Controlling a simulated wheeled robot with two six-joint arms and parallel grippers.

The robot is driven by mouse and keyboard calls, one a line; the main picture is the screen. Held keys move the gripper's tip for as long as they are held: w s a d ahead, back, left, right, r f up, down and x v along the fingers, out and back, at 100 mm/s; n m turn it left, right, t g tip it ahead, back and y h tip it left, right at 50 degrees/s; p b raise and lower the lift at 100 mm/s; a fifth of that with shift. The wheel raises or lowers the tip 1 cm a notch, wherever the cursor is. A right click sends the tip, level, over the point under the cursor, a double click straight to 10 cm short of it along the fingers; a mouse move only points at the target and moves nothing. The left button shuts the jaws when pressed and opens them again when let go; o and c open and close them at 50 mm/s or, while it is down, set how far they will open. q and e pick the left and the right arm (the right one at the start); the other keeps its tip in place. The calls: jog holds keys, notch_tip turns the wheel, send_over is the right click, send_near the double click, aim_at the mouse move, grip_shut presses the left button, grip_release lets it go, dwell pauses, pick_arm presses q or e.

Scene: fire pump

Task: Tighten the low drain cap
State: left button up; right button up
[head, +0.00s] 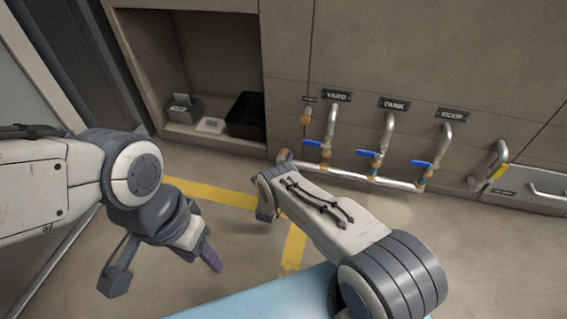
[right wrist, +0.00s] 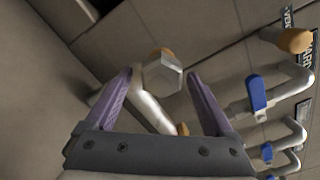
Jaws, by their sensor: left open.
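The low drain cap (right wrist: 164,74) is a pale hexagonal cap on a pipe low by the wall, with orange-brown fittings beside it. In the head view, the low pipe's left end (head: 284,156) shows just beyond my right forearm; the cap's face is not clear there. My right gripper (right wrist: 159,77) is open. Its purple fingers stand left and right of the cap with gaps on both sides. I cannot tell whether the cap is between the tips or just beyond them. My left gripper (head: 164,268) is open and empty above the floor, well left of the pipes.
Several vertical pipes with blue-handled valves (head: 375,157) join the low horizontal pipe, under the YARD, TANK and ROOF labels. An orange-brown fitting (head: 305,117) sits left of the YARD pipe. A recess at left holds a black box (head: 246,115). Yellow lines (head: 215,193) mark the floor.

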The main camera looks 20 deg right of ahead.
jog(key=shift+r, duration=0.1)
jog(key=shift+s+a+p, duration=0.2)
jog(key=shift+s+p, duration=0.05)
jog(key=shift+p, duration=0.1)
jog(key=p+v, duration=0.4)
jog(key=v, duration=0.5)
jog(key=shift+s+a, duration=0.2)
jog(key=shift+s, duration=0.15)
